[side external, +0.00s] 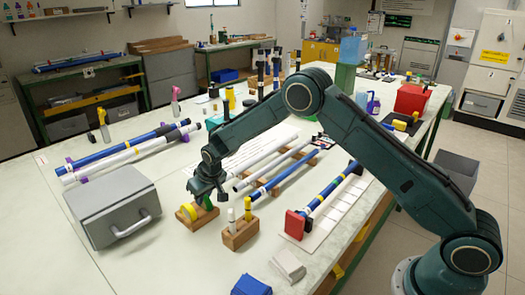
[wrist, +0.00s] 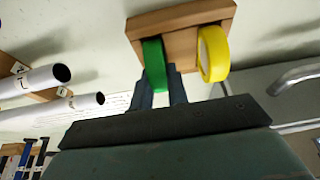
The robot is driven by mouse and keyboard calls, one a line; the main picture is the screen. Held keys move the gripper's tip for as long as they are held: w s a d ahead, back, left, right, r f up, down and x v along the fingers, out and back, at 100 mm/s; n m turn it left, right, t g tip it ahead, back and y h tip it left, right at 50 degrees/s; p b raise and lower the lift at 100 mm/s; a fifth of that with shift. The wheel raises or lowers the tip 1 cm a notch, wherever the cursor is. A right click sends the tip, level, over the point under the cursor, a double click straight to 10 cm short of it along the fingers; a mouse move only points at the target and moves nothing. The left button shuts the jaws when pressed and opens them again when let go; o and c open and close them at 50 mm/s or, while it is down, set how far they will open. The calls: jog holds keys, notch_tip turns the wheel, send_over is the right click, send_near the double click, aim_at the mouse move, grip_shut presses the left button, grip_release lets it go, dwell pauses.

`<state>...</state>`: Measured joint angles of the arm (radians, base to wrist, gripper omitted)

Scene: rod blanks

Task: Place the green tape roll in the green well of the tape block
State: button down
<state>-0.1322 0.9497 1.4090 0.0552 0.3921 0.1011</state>
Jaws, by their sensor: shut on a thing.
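The tape block (side external: 207,222) is a brown wooden block on the white table, and it fills the top of the wrist view (wrist: 180,22). A yellow tape roll (side external: 187,212) stands upright in it; it is on the right in the wrist view (wrist: 212,53). My gripper (side external: 207,195) is over the block, its fingers (wrist: 161,82) shut on the green tape roll (wrist: 153,65). The green roll is upright, beside the yellow one and against the block's left part. The green well is hidden, and I cannot tell whether the roll is seated or just above it.
A grey metal box with a handle (side external: 112,205) stands left of the block. A small wooden stand (side external: 240,233) with upright pieces is close on the right. White and blue rods lie on supports behind. The table front is mostly clear, with a blue piece (side external: 251,286) there.

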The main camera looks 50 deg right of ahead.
jog(key=c, duration=1.4)
grip_release()
jog(key=shift+o, duration=0.2)
jog(key=shift+r, duration=0.15)
jog(key=shift+s+r, duration=0.15)
jog(key=shift+r, duration=0.3)
jog(key=v, duration=1.1)
